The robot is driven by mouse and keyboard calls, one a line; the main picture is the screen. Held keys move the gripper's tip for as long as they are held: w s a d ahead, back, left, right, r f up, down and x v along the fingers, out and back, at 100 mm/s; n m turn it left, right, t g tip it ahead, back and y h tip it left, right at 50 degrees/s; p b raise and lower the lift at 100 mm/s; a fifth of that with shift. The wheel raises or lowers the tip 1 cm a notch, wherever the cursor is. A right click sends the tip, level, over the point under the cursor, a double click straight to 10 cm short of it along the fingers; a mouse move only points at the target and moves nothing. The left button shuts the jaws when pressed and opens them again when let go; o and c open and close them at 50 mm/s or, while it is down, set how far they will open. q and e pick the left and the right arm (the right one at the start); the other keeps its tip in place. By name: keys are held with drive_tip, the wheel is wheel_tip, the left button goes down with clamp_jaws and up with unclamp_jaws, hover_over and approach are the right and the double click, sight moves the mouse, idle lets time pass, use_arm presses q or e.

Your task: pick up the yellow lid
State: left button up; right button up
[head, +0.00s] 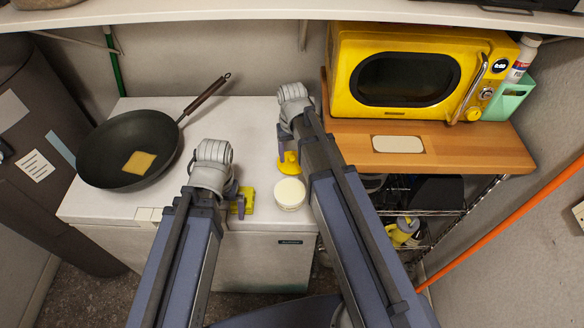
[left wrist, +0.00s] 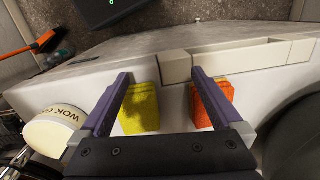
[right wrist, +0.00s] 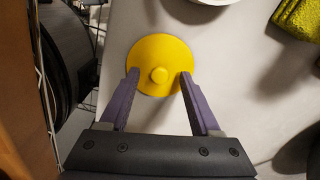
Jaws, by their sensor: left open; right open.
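The yellow lid (right wrist: 160,52) is a round disc with a small knob in its middle. It lies on the white washer top, and in the head view its yellow edge (head: 289,165) shows beside my right arm. My right gripper (right wrist: 156,76) is open, with its two fingers at the near side of the lid, one on each side of the knob. I cannot tell if the fingers touch the lid. My left gripper (left wrist: 158,75) is open over the washer top, with a yellow sponge (left wrist: 140,108) and an orange one (left wrist: 213,107) in view around its fingers.
A white round container (head: 290,194) stands close to the lid. A black pan (head: 110,150) holding a tan square (head: 139,162) is at the left. A yellow microwave (head: 400,75) sits on a wooden shelf (head: 460,150) at the right. Bare washer top lies behind the grippers.

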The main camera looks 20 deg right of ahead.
drive_tip(key=shift+f, duration=0.3)
drive_tip(key=shift+c, duration=0.2)
clamp_jaws()
